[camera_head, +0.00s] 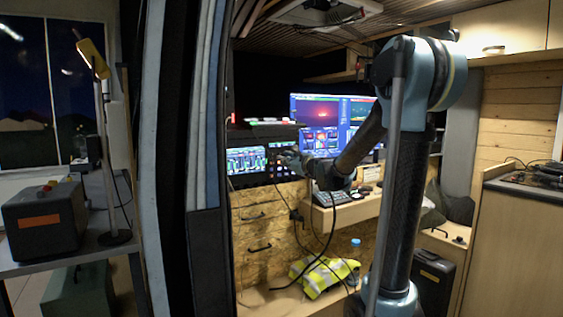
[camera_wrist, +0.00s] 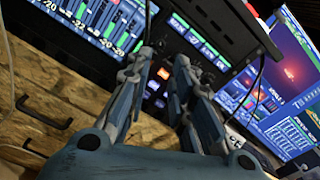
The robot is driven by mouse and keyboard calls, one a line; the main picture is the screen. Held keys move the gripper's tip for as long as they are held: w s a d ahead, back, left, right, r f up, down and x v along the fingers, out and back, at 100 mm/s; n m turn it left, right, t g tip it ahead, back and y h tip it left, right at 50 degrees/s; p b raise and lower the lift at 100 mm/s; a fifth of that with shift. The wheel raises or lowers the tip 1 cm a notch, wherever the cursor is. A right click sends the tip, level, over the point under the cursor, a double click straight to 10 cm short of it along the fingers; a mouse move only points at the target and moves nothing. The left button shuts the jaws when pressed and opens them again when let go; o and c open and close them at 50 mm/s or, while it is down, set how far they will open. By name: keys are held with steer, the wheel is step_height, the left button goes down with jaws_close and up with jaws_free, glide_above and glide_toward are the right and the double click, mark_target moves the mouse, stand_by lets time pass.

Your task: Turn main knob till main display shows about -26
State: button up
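The rack panel (camera_head: 257,180) carries a lit display (camera_head: 247,160) with coloured bars on its left part. In the wrist view, the display (camera_wrist: 100,22) shows bars and pale numbers, tilted and partly cut off; I cannot read a main value for certain. My gripper (camera_head: 284,157) is at the panel's right part, to the right of this display. In the wrist view, my gripper (camera_wrist: 164,57) has its two fingers apart, with lit orange and white buttons (camera_wrist: 155,87) showing between them. I cannot make out the main knob, or whether the fingertips touch anything.
Monitors (camera_head: 320,110) stand to the right behind my arm. A keyboard (camera_head: 331,198) lies on the desk below. A black cable (camera_head: 303,266) hangs in front of the wooden drawers (camera_head: 262,228). A yellow vest (camera_head: 326,277) and a bottle (camera_head: 355,247) are lower down.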

steer(key=shift+v, duration=1.15)
steer(key=s+d+f+n+g+h, duration=0.1)
steer(key=s+f+n+g, duration=0.1)
steer(key=s+f+n, duration=0.4)
steer(key=s+d+f+n+g, duration=0.2)
steer(key=s+f+n+g, duration=0.15)
steer(key=s, duration=0.45)
steer(key=s+d+f+n+g+h, duration=0.1)
steer(key=s+f+n+g, duration=0.1)
steer(key=s+f+n, duration=0.35)
steer(key=s+d+f+n+g+h, duration=0.1)
steer(key=s+d+f+n+h, duration=0.1)
steer(key=s, duration=0.5)
steer(key=s+d+f+n+g+h, duration=0.2)
steer(key=s+d+f+n+h, duration=0.1)
steer(key=s+d+f, duration=0.4)
steer(key=s+d+f+n+g+h, duration=0.2)
steer(key=s+d+f+n+h, duration=0.1)
steer(key=s+d, duration=0.4)
step_height(320, 180, down, 2)
steer(key=shift+s+d+f+n, duration=0.15)
steer(key=shift+s+d+n, duration=0.4)
steer(key=shift+s, duration=0.7)
steer(key=shift+a, duration=0.2)
